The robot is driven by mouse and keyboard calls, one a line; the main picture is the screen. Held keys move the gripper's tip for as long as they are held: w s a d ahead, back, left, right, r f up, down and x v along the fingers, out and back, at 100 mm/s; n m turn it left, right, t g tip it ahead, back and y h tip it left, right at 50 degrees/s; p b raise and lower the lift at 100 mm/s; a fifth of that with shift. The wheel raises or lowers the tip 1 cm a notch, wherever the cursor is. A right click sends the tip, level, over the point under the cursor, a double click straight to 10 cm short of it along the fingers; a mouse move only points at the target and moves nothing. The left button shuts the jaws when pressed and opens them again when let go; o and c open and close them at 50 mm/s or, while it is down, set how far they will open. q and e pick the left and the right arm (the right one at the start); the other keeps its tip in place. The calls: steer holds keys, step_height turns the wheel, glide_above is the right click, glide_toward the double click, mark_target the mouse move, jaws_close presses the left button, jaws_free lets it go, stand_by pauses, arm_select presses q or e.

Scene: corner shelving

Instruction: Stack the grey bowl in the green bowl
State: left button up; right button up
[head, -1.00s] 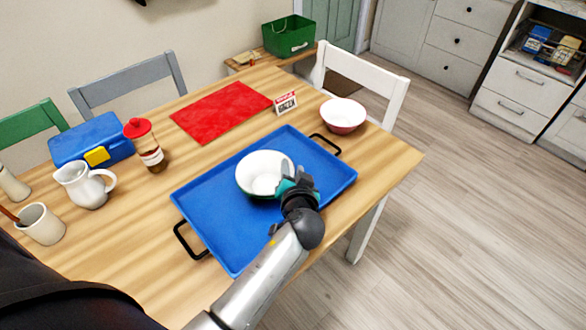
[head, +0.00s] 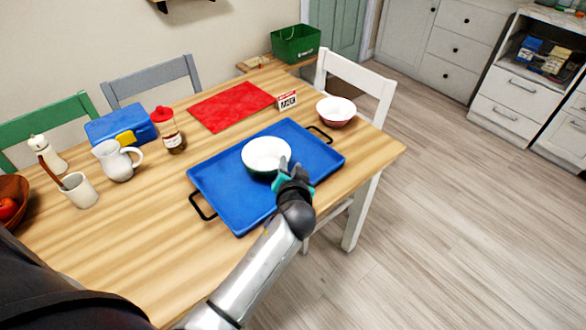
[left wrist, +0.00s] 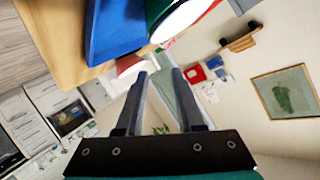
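A bowl, white inside and dark green outside (head: 265,152), stands upright on the blue tray (head: 225,195). I take it for the green bowl; it also shows at the top of the left wrist view (left wrist: 178,22). My left gripper (head: 285,172) is at the near right side of this bowl. In the left wrist view its fingers (left wrist: 160,74) are apart with nothing between them, and the bowl lies outside them. Whether a finger touches the bowl, I cannot tell. I see no grey bowl. My right gripper is not in view.
A red bowl, white inside (head: 336,112), stands near the table's far right corner. A calendar (head: 287,100), red mat (head: 231,106), red-lidded jar (head: 168,132), blue box (head: 118,125), jug (head: 116,160) and cup (head: 78,190) stand around the tray. The tray's left part is clear.

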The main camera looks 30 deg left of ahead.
arm_select(q)
steer(key=s+d+f+m+t+h, duration=0.1)
steer(key=s+d+f+m+h, duration=0.15)
steer(key=d+h, duration=0.5)
steer(key=s+d+f+g, duration=0.1)
steer(key=s+f+g, duration=0.1)
steer(key=s+f, duration=0.5)
steer(key=s+d+f+g, duration=0.1)
steer(key=s+f+g, duration=0.15)
steer(key=f, duration=0.85)
steer(key=s+a+f+g, duration=0.1)
steer(key=s+f, duration=0.4)
steer(key=s, duration=0.6)
steer(key=s+a+f+g, duration=0.1)
steer(key=s+f+g, duration=0.3)
steer(key=s, duration=0.7)
steer(key=s+a+f+g, duration=0.2)
steer(key=s+f, duration=0.6)
steer(key=s, duration=0.3)
steer(key=shift+f+y, duration=0.25)
steer(key=shift+y, duration=0.1)
steer(key=shift+s+f, duration=0.1)
